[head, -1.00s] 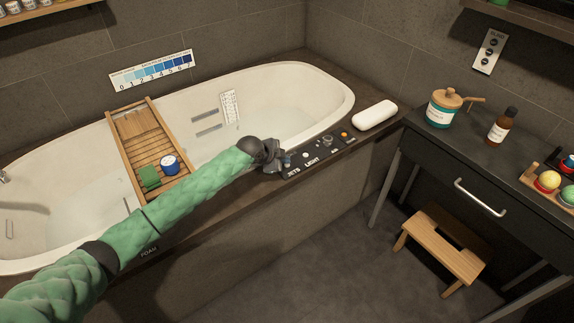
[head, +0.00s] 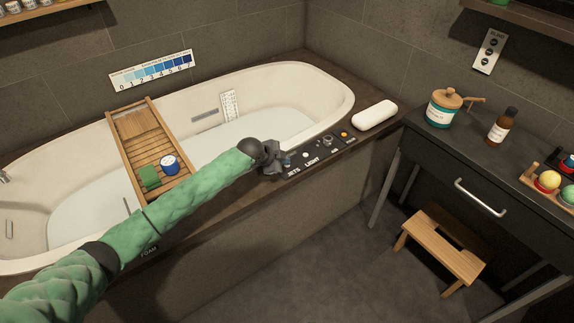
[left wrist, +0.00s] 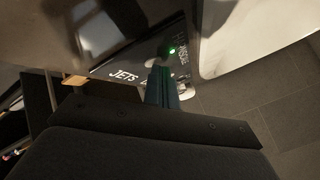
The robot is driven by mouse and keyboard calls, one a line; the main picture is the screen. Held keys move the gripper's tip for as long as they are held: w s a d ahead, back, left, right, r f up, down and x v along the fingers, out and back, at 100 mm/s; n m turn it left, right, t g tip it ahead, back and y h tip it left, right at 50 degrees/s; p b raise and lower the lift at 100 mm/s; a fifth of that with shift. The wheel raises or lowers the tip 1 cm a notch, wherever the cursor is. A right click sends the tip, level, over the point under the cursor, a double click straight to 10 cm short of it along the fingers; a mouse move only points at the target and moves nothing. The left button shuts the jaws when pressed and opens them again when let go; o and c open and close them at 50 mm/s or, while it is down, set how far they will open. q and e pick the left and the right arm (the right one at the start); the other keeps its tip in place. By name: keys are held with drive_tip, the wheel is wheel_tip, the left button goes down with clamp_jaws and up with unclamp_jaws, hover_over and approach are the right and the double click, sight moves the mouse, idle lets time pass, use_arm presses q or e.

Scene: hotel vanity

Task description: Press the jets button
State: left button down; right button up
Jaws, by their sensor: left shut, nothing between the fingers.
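The dark control panel (head: 318,157) lies on the tub's front rim, with the labels JETS and LIGHT readable. The JETS label (head: 293,173) shows just right of my left gripper (head: 285,163). The gripper is shut and empty, its fingertips down at the panel's left end. In the left wrist view the teal fingers (left wrist: 161,88) are together, beside the JETS label (left wrist: 124,75). A small green light (left wrist: 172,50) glows on the panel there. The jets button itself is hidden by the gripper, so I cannot tell whether the fingers touch it. My right gripper is not in view.
The bathtub (head: 325,82) holds pale water, with a wooden tray (head: 137,125) across it. A white pillow (head: 375,115) lies on the rim right of the panel. A dark vanity (head: 440,155) and wooden stool (head: 440,245) stand right; the floor between is clear.

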sight(284, 167)
use_arm(q)
drive_tip(key=shift+r+p, duration=0.7)
drive_tip(key=shift+r, duration=0.1)
drive_tip(key=shift+r+p, duration=1.95)
drive_tip(key=shift+r, duration=0.6)
drive_tip(key=shift+f, duration=0.1)
